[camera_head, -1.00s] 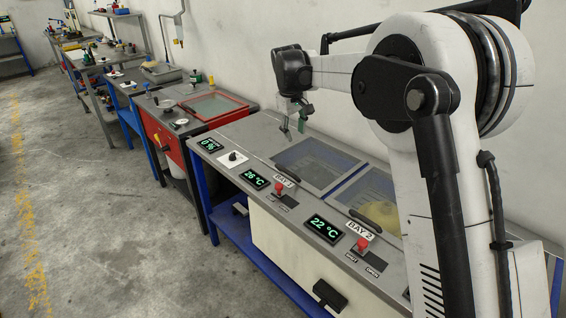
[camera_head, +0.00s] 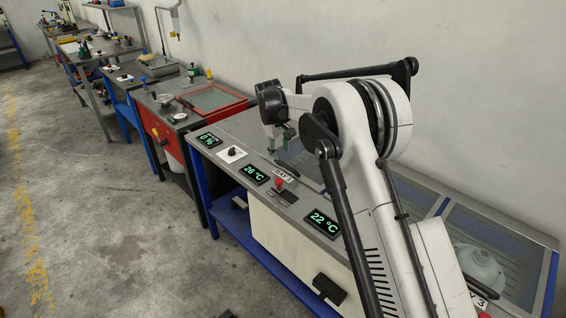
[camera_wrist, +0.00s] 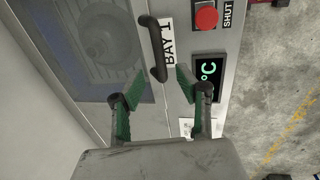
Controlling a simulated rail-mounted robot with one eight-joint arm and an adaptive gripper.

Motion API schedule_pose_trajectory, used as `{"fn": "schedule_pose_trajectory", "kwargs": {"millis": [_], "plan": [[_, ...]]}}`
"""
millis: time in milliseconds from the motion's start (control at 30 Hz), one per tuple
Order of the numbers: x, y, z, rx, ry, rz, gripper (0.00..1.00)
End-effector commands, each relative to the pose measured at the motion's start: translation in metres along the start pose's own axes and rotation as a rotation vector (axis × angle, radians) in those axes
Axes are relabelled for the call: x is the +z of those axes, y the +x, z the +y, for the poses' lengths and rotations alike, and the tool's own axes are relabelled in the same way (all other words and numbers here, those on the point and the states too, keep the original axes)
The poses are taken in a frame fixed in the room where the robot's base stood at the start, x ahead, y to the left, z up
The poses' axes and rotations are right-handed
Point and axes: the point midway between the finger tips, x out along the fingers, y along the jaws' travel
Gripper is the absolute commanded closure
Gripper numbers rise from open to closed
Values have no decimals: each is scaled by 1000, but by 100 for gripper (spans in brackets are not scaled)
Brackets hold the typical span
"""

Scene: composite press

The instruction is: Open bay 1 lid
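The bay 1 lid, a grey frame with a see-through window (camera_wrist: 95,40), fills the left of the wrist view and looks closed. A round part shows dimly beneath the window. Its black bar handle (camera_wrist: 154,45) runs beside the white BAY 1 label (camera_wrist: 170,42). My gripper (camera_wrist: 160,76) is open, with a green-padded finger on either side of the handle's lower end. I cannot tell whether the fingertips reach down to the handle's height. In the head view my gripper (camera_head: 282,136) is small, above the bench, and my arm hides most of the bay 1 lid.
A red button (camera_wrist: 206,18) and a green temperature display (camera_wrist: 208,78) lie right of the handle. In the head view another bay window (camera_head: 490,255) covers a pale domed part at the right.

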Motion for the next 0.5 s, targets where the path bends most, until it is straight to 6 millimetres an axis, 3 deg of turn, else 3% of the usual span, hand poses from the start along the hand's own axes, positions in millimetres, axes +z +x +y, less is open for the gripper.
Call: {"fn": "schedule_pose_trajectory", "kwargs": {"millis": [200, 500], "plan": [[0, 38, 1, 0, 2, 0, 67], [0, 62, 0, 0, 1, 0, 67]]}}
